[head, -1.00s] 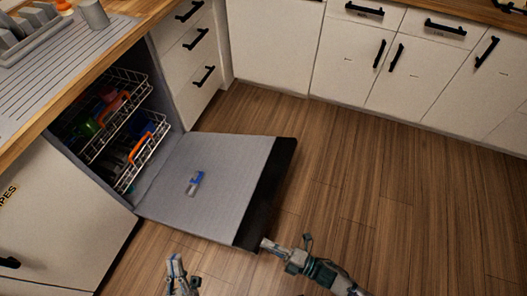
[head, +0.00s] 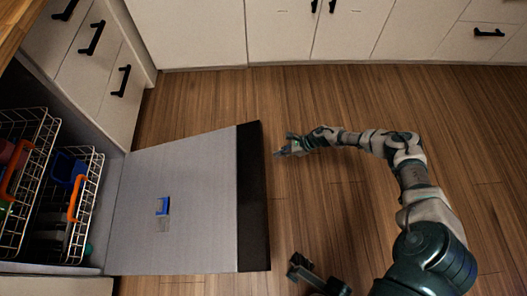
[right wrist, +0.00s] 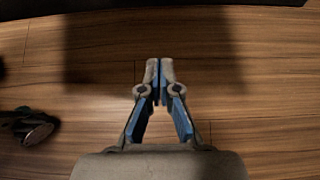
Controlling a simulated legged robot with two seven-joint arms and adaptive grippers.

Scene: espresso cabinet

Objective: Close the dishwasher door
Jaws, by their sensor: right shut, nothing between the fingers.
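The dishwasher door (head: 200,238) hangs fully open and flat in the head view, with a blue-and-grey dispenser (head: 163,207) on its inner face. A black strip (head: 252,195) runs along its outer edge. My right gripper (head: 279,152) is just right of this strip, apart from it, above the floor. In the right wrist view the right gripper (right wrist: 159,66) has its fingertips together with nothing between them. A dark part of mine, which seems to be my left gripper (head: 298,266), shows at the bottom; its fingers are unclear.
Two wire racks (head: 85,215) with dishes sit inside the dishwasher at left. Drawers (head: 90,60) stand beyond it, and white cabinets (head: 345,35) line the back. The wooden floor (head: 330,195) right of the door is clear apart from my arms.

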